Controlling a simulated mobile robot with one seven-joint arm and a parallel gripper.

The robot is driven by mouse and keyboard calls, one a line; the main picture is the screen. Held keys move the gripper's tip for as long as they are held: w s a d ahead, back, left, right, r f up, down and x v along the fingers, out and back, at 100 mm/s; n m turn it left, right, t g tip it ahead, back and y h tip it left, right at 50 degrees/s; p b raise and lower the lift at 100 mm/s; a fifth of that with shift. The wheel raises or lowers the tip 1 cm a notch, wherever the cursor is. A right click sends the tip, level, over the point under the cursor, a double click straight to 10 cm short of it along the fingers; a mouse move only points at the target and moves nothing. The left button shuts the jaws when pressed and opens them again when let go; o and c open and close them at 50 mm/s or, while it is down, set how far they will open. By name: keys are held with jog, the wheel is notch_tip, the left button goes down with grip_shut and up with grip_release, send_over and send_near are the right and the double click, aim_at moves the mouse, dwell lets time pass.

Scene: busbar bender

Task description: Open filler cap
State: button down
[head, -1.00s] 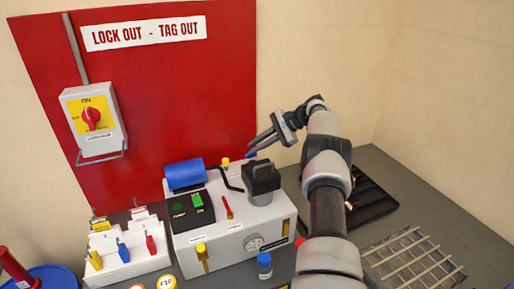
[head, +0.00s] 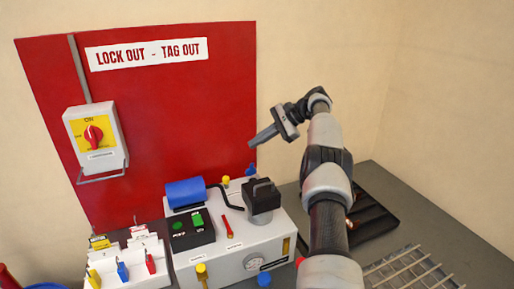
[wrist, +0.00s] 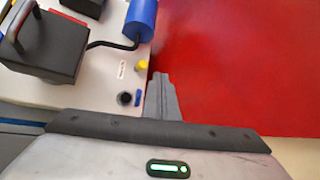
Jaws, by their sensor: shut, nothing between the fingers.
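A small blue cap (head: 251,169) shows at the machine's back right edge, behind the black block. In the wrist view the blue cap (wrist: 138,98) looks like a narrow upright flap beside a dark round opening (wrist: 125,99), not over it. A yellow knob (wrist: 142,66) is close by; it also shows in the head view (head: 226,181). My gripper (head: 253,142) is shut and empty, above the blue cap and apart from it. In the wrist view its fingers (wrist: 161,80) are together, just right of the cap.
The white machine (head: 236,262) carries a blue cylinder (head: 186,193), a black block (head: 262,200) and a red lever (head: 227,227). The red lockout board (head: 150,130) stands close behind. A dark tray (head: 375,220) and a metal grid (head: 410,270) lie right.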

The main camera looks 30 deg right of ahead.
aim_at(251, 169)
jog(key=s+a+f+m+t+h+b, duration=0.15)
jog(key=s+m+h+b, duration=0.8)
jog(key=m, duration=1.05)
jog(key=x, duration=0.6)
jog(key=s+x, duration=0.1)
jog(key=x, duration=0.2)
jog(key=shift+w+f, duration=0.1)
jog(key=shift+f, duration=0.4)
jog(key=w, duration=0.2)
jog(key=w+r, duration=0.1)
jog(key=w, duration=0.1)
jog(key=shift+r, duration=0.15)
jog(key=shift+p, duration=0.35)
